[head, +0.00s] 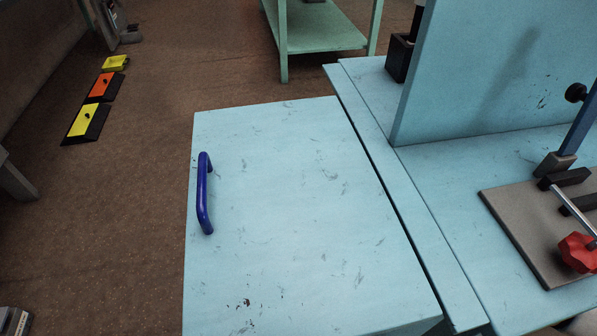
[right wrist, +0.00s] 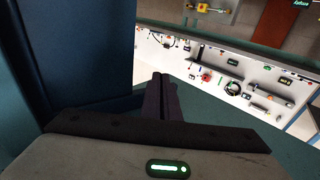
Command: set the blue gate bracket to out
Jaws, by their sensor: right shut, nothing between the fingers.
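A dark blue bar handle (head: 203,195) is fixed near the left edge of a flat light blue panel (head: 280,210), which lies level beside the bench. A blue upright arm (head: 581,128) with a black knob stands on the bench at the right edge, partly cut off. I cannot tell which of these is the gate bracket. My right gripper (right wrist: 163,97) shows in the right wrist view with its fingers together and nothing between them. Neither blue part can be made out for sure in that view. My left gripper is not in view.
A grey plate (head: 520,235) with a clamp and red knob (head: 577,252) lies on the bench. A tall light blue board (head: 490,75) stands behind it. A green table (head: 318,30) stands at the back.

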